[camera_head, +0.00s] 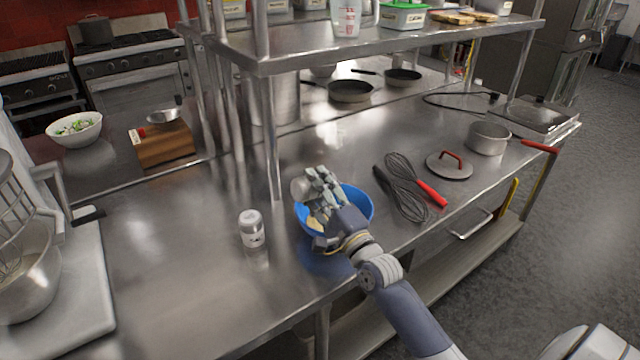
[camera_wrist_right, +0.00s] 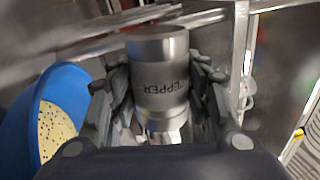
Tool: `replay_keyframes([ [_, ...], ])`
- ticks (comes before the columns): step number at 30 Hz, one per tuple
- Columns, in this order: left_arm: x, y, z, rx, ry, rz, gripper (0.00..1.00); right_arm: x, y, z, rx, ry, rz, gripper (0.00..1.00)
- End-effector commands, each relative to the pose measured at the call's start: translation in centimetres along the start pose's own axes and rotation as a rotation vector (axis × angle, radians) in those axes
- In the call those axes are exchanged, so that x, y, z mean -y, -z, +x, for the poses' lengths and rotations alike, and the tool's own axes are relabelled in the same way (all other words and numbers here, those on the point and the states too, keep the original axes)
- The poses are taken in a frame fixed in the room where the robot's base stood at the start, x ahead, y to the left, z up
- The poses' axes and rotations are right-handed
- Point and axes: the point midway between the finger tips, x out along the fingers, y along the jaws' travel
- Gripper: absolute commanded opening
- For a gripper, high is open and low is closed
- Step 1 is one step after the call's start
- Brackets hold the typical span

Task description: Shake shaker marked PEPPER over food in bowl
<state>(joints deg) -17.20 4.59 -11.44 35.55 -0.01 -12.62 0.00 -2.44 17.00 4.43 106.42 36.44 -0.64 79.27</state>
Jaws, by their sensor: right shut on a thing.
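My right gripper (camera_head: 318,193) is above the blue bowl (camera_head: 358,203) on the steel counter. It is shut on a metal shaker marked PEPPER (camera_wrist_right: 158,75), which fills the middle of the right wrist view between the fingers. In the head view the shaker (camera_head: 299,188) shows at the gripper's tip, tilted over the bowl's far left side. The blue bowl also shows at the left of the right wrist view (camera_wrist_right: 68,88). In it is pale yellow food (camera_wrist_right: 56,130) with dark specks. My left gripper is not in view.
A second shaker (camera_head: 251,229) stands upright left of the bowl. Two whisks (camera_head: 400,190), a lid (camera_head: 449,166) and a saucepan (camera_head: 489,138) lie to the right. A shelf (camera_head: 400,45) on posts stands behind.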

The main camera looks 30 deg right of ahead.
Motion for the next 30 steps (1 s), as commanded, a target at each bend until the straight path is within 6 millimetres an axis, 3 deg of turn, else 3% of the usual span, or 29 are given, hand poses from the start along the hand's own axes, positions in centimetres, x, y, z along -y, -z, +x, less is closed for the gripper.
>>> replay_keyframes([
  [6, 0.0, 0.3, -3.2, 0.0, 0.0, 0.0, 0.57, 0.5, -2.5, 0.5, -0.007, -0.006, -0.412, 0.16],
  [18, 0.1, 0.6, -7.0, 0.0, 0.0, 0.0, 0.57, 1.6, -4.3, 0.7, 0.015, -0.183, -1.366, 0.16],
  [24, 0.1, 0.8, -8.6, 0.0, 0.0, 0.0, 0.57, 2.8, -4.5, 0.7, 0.019, -0.298, -1.634, 0.16],
  [30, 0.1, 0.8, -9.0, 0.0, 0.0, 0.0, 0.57, 3.1, -4.4, 0.6, 0.015, -0.347, -1.719, 0.16],
])
